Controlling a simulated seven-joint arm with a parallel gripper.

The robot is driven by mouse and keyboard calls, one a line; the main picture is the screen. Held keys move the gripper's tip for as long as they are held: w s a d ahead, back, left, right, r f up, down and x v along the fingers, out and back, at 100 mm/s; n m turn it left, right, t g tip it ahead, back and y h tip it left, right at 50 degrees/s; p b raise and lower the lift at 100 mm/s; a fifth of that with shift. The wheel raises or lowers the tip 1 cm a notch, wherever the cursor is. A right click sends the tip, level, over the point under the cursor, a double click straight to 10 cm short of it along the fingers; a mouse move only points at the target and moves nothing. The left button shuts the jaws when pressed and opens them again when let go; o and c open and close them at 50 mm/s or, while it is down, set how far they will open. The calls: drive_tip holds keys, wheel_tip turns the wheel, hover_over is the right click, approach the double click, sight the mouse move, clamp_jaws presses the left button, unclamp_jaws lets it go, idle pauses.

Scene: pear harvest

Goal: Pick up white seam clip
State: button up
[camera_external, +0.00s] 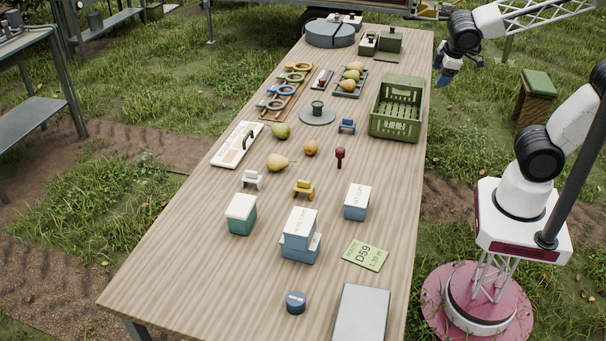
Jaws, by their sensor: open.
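The white seam clip (251,180) lies on the wooden table (205,235), left of the middle. A yellow clip (303,190) of similar shape lies to its right, and a blue clip (347,126) lies farther back near the green crate. My gripper (445,79) hangs at the upper right, beyond the table's right edge, far from the white clip. It is open, with nothing seen between its small, dark fingers.
A pear (277,163) lies just behind the white clip. A green-and-white box (241,213) stands in front of it, and blue-and-white boxes (299,233) stand to the front right. A green crate (397,108) stands at the right edge. The table's left front is clear.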

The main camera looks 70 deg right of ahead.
drive_tip(key=w+f+n+t+h, duration=0.1)
drive_tip(key=w+n+t+h, duration=0.5)
drive_tip(key=w, duration=1.3)
drive_tip(key=n+t+y, duration=0.4)
drive_tip(key=n+y, duration=0.1)
drive_tip(key=n, duration=1.3)
hover_over(255, 172)
drive_tip(key=s+d, duration=1)
drive_tip(key=d, duration=0.3)
wheel_tip(255, 172, down, 14)
drive_tip(key=w+a+f+n+y, duration=0.1)
drive_tip(key=a+f+n, duration=0.2)
drive_tip(key=a+f, duration=0.1)
drive_tip(key=w+a+f+n+y, duration=0.2)
drive_tip(key=a+f+n, duration=0.1)
drive_tip(key=a+f, duration=0.1)
drive_tip(key=w+a+f+n+y, duration=0.1)
drive_tip(key=w+a+f+n, duration=0.1)
drive_tip(key=a+f+n, duration=0.1)
drive_tip(key=shift+a+f+t+y, duration=0.4)
drive_tip(key=shift+a+f, duration=0.45)
drive_tip(key=shift+f, duration=0.05)
drive_tip(key=shift+w, duration=0.1)
drive_tip(key=shift+x, duration=1.25)
